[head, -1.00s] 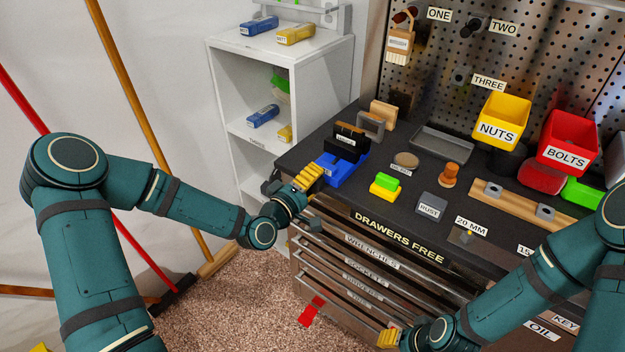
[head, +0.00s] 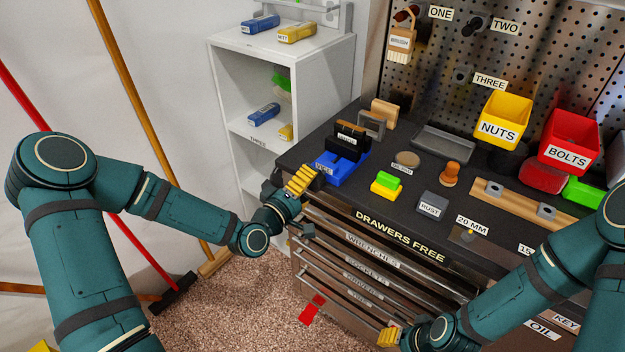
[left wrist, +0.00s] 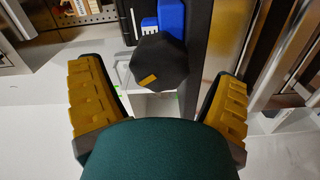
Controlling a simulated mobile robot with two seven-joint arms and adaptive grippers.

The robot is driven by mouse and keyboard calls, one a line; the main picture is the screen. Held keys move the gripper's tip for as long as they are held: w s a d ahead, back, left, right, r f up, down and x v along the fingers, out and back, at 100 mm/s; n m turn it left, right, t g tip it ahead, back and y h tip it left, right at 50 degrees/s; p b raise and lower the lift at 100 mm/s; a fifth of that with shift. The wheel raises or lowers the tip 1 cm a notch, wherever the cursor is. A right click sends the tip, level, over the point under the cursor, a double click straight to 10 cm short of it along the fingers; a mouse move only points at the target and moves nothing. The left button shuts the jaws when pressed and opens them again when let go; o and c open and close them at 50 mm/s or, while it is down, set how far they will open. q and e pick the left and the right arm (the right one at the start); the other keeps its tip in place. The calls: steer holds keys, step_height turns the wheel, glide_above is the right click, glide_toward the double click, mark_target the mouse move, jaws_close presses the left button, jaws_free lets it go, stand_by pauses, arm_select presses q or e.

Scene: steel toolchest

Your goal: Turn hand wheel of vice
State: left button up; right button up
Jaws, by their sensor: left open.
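The blue vice (head: 335,170) stands at the left front corner of the dark chest top, with a black part above its blue base. In the left wrist view, its hand wheel is a dark, many-sided knob (left wrist: 160,62) with an orange mark, in front of the blue body (left wrist: 172,18). My left gripper (left wrist: 160,85) is open, its yellow-padded fingers on either side of the knob and apart from it. In the head view, my left gripper (head: 303,204) is at the chest's left front corner; I cannot make out the knob there. My right gripper (head: 388,338) is low in front of the drawers, its opening unclear.
The drawer handles (head: 375,262) stick out below the chest top. A yellow and green block (head: 386,186), a grey block (head: 432,204) and an orange knob (head: 450,174) are on the top. A white shelf (head: 240,110) stands behind my left gripper.

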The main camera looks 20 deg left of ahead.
arm_select(q)
steer(key=v, duration=0.5)
stand_by(1.1)
